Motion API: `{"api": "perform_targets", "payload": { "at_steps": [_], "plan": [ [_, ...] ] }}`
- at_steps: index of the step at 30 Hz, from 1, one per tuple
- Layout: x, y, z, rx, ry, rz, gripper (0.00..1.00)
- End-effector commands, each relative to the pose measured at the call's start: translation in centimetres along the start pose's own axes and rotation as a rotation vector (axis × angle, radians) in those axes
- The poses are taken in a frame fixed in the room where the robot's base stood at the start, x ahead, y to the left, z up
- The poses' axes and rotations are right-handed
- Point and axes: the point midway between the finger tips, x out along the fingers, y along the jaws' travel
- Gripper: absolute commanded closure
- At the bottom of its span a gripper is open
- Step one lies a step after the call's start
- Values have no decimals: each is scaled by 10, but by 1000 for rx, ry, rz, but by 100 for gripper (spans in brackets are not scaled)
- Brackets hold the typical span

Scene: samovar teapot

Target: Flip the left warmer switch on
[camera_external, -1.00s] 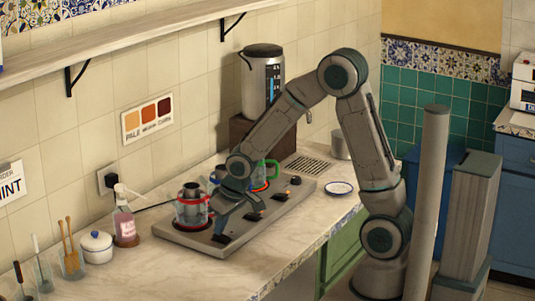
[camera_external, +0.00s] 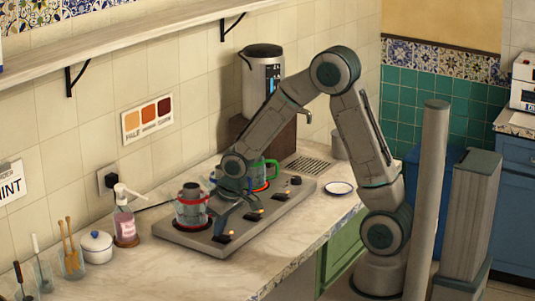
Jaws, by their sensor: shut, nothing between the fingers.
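The warmer (camera_external: 192,240) is a long grey plate on the counter, with several dark switches along its front edge. The left switch (camera_external: 222,239) is at its near-left end, with a small yellowish spot beside it. It is too small to tell which way the switch is set. My gripper (camera_external: 219,226) is shut and empty, pointing down over the plate just behind the left switch. I cannot tell whether the fingertips touch it. A glass pot with a red base ring (camera_external: 192,212) stands on the left end of the plate, left of my gripper.
A green-handled pot (camera_external: 270,170) stands further back on the plate, partly hidden by my arm. A metal urn (camera_external: 262,95) stands behind it on a dark box. A soap bottle (camera_external: 125,222) and white jar (camera_external: 97,247) are at left. The front counter is mostly clear.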

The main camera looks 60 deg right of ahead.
Motion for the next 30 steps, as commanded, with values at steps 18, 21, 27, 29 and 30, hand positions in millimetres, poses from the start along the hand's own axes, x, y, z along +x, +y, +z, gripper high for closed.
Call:
{"api": "perform_targets", "payload": {
  "at_steps": [18, 21, 27, 29, 30],
  "plan": [
    [-3, 0, 16, 0, -7, 1, 100],
    [-9, 0, 14, 0, -7, 1, 100],
    [-40, 0, 10, 1, -6, 1, 100],
    [-52, 0, 8, 0, -8, 1, 100],
    [-53, 0, 10, 0, -4, 1, 100]
  ]
}}
